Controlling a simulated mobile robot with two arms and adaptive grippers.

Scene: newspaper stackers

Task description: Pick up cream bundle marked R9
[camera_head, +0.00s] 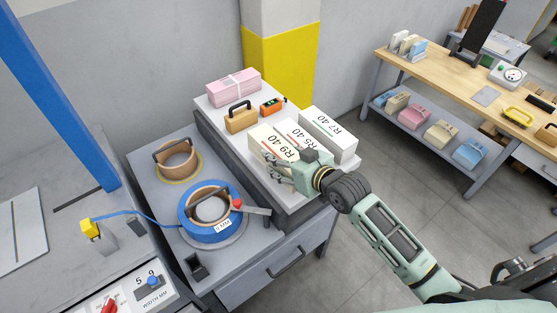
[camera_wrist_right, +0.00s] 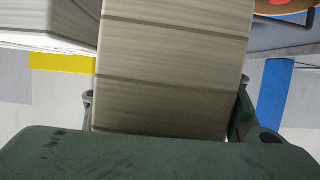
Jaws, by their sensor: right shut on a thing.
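The cream bundle (camera_head: 264,142) marked "R9 40" is at the front left of a row of bundles on the grey bench's raised top. My right gripper (camera_head: 283,174) is at its near end, its arm coming in from the lower right. In the right wrist view the cream bundle (camera_wrist_right: 172,65) fills the space between the two fingers, and the right gripper is shut on it. I cannot tell whether the bundle is clear of the surface. White bundles marked R5 (camera_head: 296,131) and R7 (camera_head: 335,138) stand just right of it. My left gripper is not in view.
A pink bundle (camera_head: 233,88), a tan handled block (camera_head: 241,119) and an orange device (camera_head: 272,106) lie behind the bundle. A blue strap reel (camera_head: 190,228) is on the lower level at left. A wooden workbench (camera_head: 440,75) stands at back right, with open floor between.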

